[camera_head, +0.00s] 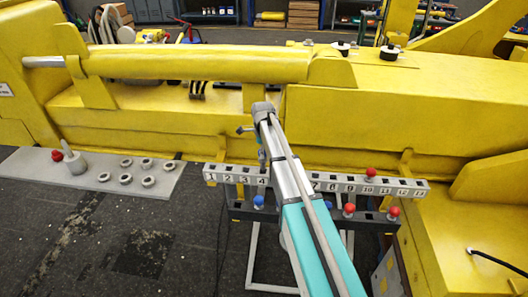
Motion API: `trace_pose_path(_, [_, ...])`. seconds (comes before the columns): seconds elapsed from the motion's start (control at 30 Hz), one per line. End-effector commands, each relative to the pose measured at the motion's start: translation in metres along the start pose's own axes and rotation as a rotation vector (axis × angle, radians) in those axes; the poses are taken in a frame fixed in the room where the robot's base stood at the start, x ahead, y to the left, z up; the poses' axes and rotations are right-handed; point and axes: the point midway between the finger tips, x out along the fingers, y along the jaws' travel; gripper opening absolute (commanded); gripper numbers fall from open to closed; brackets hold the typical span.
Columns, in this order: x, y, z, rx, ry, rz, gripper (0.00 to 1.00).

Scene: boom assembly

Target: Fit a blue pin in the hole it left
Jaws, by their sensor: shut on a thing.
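A numbered grey rail (407,188) with square holes runs in front of the yellow boom; my arm hides its middle numbers. My gripper (262,157) hangs below the wrist above the rail's left part, near hole 4, and is small and partly hidden by my arm. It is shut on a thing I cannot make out. A blue pin (258,201) shows lower down, at the dark lower bar, under the left part of the rail. Another blue pin (333,208) shows right of my arm, also low. A red-topped pin (370,172) stands at about hole 10.
More red pins show low at the right, one (349,209) and another (393,212). A grey plate (120,162) at left carries several rings, a grey cone-like part (75,162) and a red ball (57,155). The yellow boom (400,115) fills the back.

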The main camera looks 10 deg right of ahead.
Motion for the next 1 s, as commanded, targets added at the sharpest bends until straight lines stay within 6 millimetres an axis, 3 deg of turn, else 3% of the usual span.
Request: trace_pose_path(1.0, [0.0080,-0.0003,-0.0019,0.002,0.000,0.000,0.00])
